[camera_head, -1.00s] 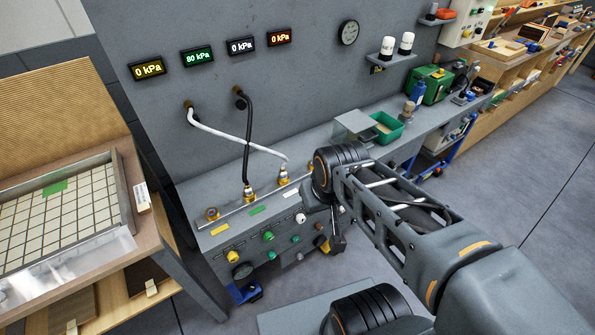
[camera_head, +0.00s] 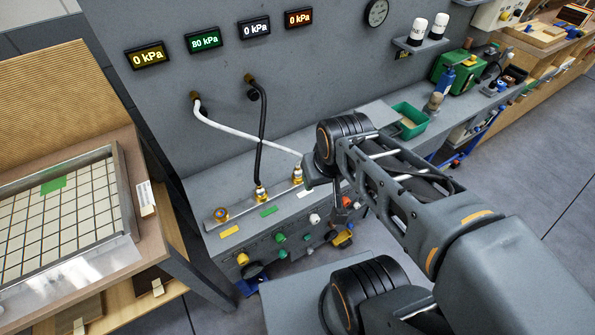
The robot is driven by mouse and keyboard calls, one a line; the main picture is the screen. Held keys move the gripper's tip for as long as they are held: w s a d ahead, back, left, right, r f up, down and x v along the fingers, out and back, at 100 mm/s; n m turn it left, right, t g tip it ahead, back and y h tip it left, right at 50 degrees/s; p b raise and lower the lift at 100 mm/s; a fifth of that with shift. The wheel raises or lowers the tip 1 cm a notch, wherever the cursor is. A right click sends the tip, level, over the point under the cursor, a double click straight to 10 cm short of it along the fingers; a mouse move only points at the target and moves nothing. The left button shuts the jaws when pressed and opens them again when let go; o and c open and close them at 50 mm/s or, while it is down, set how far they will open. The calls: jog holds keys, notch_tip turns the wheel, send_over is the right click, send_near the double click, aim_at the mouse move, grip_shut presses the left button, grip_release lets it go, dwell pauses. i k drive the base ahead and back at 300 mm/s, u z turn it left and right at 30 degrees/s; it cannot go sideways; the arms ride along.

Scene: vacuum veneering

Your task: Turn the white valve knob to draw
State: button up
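The white valve knob (camera_head: 314,219) sits on the front face of the grey bench, below a white label (camera_head: 305,193). It is between a green knob (camera_head: 280,237) on its left and a red knob (camera_head: 346,201) on its right. My gripper (camera_head: 340,214) shows only as a small dark shape under my arm's wrist, just right of the white knob and apparently apart from it. Its fingers are too small and covered to tell open from shut. The knob's turn position cannot be read.
A yellow knob (camera_head: 242,259) is at the left. A white hose (camera_head: 240,134) and a black hose (camera_head: 262,140) run to fittings on the bench top. The white display (camera_head: 255,26) reads 0 kPa; the green display (camera_head: 203,40) reads 80 kPa.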

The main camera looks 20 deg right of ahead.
aim_at(314, 218)
jog(key=z, duration=1.3)
jog(key=k, duration=0.4)
jog(key=u, duration=1.15)
jog(key=i, duration=0.25)
jog(key=z, duration=0.95)
jog(key=k, duration=0.75)
jog(key=u, duration=1.25)
